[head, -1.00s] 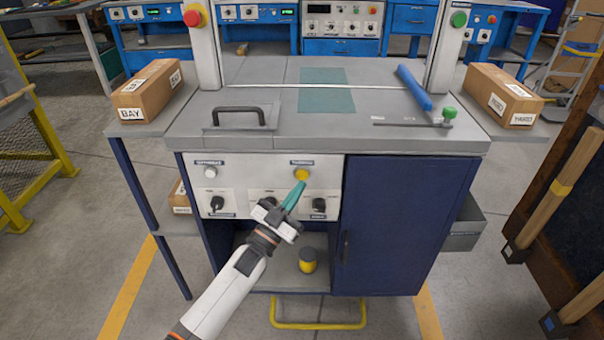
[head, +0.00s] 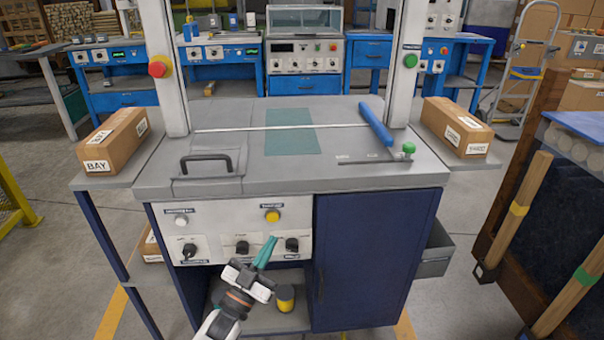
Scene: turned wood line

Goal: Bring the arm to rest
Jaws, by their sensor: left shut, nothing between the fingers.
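My left gripper (head: 266,253) has teal fingers, which are shut and empty. It is in front of the white control panel (head: 217,222) of the workbench, over the panel's lower edge and near the right-hand black knob (head: 292,245). A yellow button (head: 272,215) sits above the fingertips with a visible gap in the picture. I cannot tell whether the fingers touch the panel. My left arm (head: 222,322) comes up from the bottom edge. My right gripper is not in view.
The grey bench top (head: 240,172) holds a blue bar (head: 375,124). Boxes stand on the left side shelf (head: 112,140) and right side shelf (head: 455,127). A dark blue cabinet door (head: 366,255) is right of the panel. A yellow-and-black cup-like object (head: 285,298) stands on the lower shelf.

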